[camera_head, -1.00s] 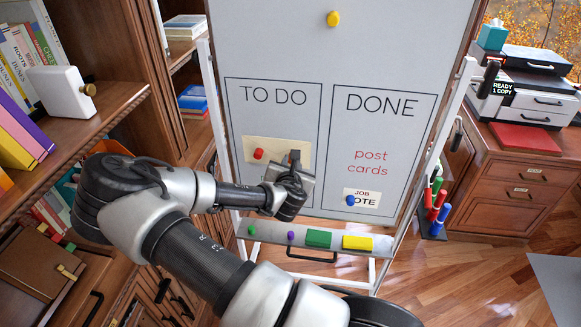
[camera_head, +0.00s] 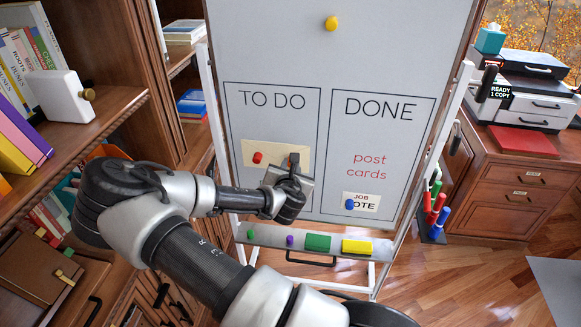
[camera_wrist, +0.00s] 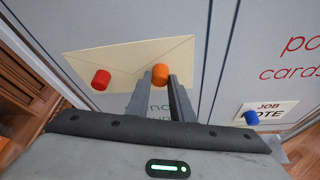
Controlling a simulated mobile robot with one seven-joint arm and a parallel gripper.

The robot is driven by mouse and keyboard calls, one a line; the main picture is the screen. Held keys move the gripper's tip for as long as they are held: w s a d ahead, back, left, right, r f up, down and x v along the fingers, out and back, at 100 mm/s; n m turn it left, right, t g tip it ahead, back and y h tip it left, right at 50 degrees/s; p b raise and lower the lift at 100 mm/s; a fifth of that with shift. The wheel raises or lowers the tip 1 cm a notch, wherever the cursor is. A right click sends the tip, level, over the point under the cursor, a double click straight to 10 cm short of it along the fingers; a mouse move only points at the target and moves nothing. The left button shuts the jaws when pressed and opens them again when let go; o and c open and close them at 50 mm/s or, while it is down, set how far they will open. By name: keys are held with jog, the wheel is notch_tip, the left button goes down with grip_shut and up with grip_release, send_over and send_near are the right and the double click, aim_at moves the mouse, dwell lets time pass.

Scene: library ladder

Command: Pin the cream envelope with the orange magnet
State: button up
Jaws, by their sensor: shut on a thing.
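The cream envelope (camera_head: 262,153) lies against the whiteboard in the TO DO box, and it also shows in the wrist view (camera_wrist: 125,62). A red magnet (camera_head: 258,158) sits on its left part, also seen in the wrist view (camera_wrist: 101,80). My gripper (camera_wrist: 168,84) is shut on the orange magnet (camera_wrist: 160,73), which is over the envelope's right part. In the head view my gripper (camera_head: 291,164) is in front of the envelope's right end and hides part of it. Whether the orange magnet touches the envelope, I cannot tell.
A blue magnet (camera_head: 350,204) holds a job note (camera_head: 367,200) in the DONE box. A yellow magnet (camera_head: 331,23) is higher up. The tray (camera_head: 263,236) below carries green and purple magnets, a green block and a yellow block. A bookshelf (camera_head: 100,110) stands left.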

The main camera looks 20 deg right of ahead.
dwell(0.4)
jog(key=o, duration=1)
